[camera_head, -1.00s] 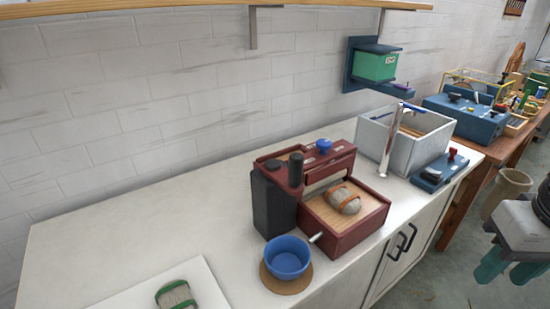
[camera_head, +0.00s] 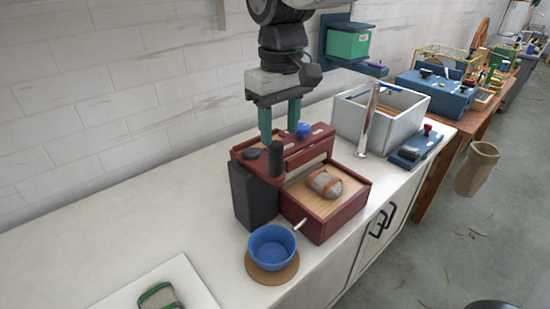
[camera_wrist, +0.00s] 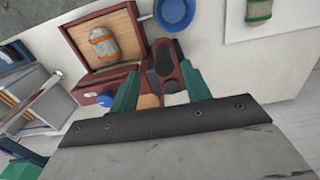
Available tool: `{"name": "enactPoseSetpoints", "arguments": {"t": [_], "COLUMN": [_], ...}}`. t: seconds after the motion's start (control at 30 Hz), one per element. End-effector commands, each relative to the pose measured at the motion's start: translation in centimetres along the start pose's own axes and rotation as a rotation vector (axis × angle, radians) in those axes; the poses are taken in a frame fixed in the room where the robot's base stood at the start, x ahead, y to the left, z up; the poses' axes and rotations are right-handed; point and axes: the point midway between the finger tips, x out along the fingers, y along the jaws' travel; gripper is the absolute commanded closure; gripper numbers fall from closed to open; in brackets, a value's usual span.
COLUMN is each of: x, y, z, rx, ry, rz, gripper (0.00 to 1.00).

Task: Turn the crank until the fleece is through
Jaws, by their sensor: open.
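A dark red machine (camera_head: 340,218) stands on the white counter, with a dark side housing (camera_head: 252,195). A grey fleece bundle with orange bands (camera_head: 325,183) lies on its wooden bed; it also shows in the wrist view (camera_wrist: 103,44). On top, a dark red arm carries an upright black cylindrical handle (camera_head: 276,158), seemingly the crank. A blue knob (camera_head: 303,130) sits behind it. My gripper (camera_head: 280,137) points down, open and empty, just above the machine's top. In the wrist view, its green fingers (camera_wrist: 160,72) straddle the crank's dark end (camera_wrist: 162,54); contact cannot be told.
A blue bowl (camera_head: 272,246) on a round brown mat stands in front. A green-banded skein (camera_head: 158,297) lies on a white board at the front left. The left counter is clear.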

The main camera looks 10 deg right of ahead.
Motion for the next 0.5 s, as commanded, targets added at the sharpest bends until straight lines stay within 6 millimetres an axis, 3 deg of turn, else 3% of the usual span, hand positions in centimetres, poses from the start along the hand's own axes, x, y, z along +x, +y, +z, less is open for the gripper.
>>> {"name": "enactPoseSetpoints", "arguments": {"t": [0.17, 0.5], "x": [1.5, 6.7], "y": [-0.6, -0.6], "z": [-0.7, -0.6], "rx": [-0.017, -0.017], "ry": [-0.005, -0.004], "rz": [-0.001, -0.001], "gripper": [0.52, 0.52]}}
